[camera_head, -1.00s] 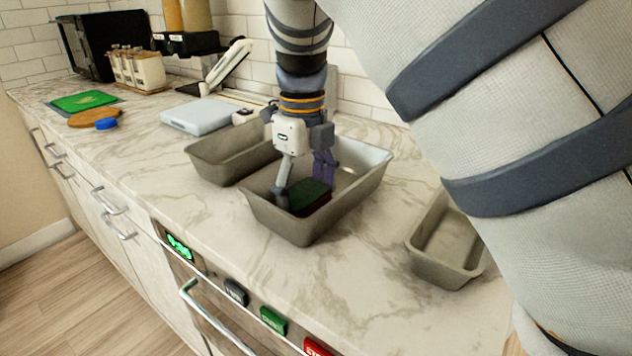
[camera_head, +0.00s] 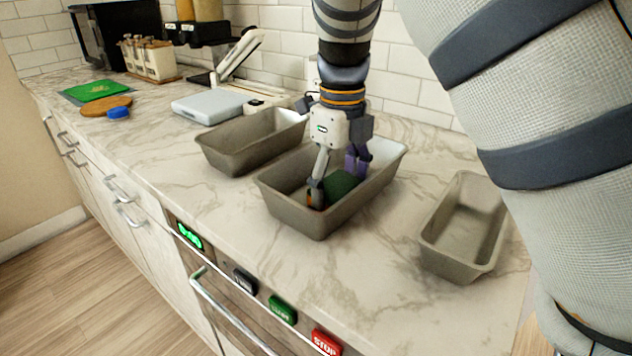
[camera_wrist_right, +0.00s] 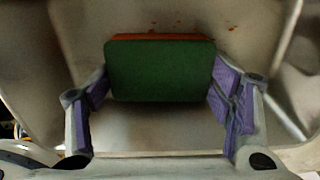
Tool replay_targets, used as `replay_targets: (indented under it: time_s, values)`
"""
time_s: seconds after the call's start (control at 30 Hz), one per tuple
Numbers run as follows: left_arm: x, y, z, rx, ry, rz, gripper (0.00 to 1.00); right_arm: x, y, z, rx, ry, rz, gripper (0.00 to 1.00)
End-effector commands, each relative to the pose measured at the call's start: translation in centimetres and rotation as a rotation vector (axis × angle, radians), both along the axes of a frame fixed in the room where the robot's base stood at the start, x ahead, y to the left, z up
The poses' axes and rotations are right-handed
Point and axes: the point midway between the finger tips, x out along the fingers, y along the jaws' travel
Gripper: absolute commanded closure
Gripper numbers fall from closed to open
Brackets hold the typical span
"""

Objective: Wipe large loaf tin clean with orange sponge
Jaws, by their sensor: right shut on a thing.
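The middle grey loaf tin (camera_head: 300,222), which looks the largest of three, stands upright on the marble counter. My right gripper (camera_head: 338,185) reaches down into it from above. It is shut on the orange sponge (camera_head: 342,184), whose dark green side faces up; the sponge also shows in the right wrist view (camera_wrist_right: 160,72) between purple finger pads, with an orange edge along its far side. A few small orange-brown specks (camera_wrist_right: 233,28) show on the tin beyond the sponge. Whether the sponge touches the tin's floor is hard to tell. My left gripper is not in view.
Another loaf tin (camera_head: 232,153) stands close on the left, and a smaller one (camera_head: 447,262) on the right. A pale scale-like slab (camera_head: 208,107), a wooden board (camera_head: 104,108) and a blue lid (camera_head: 118,113) lie farther left. The front counter strip is clear.

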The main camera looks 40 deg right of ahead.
Motion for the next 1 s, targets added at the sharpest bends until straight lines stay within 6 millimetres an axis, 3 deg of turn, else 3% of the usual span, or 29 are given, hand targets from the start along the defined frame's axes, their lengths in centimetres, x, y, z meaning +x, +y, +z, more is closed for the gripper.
replay_targets:
  time_s: [0.63, 1.0]
  values:
    - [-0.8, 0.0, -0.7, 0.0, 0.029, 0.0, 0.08, 1.1, -5.6, -0.1, 0.001, 0.002, 0.0, 0.49]
    - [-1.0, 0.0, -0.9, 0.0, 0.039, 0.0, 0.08, 2.3, -5.8, -0.3, -0.001, 0.003, 0.0, 0.49]
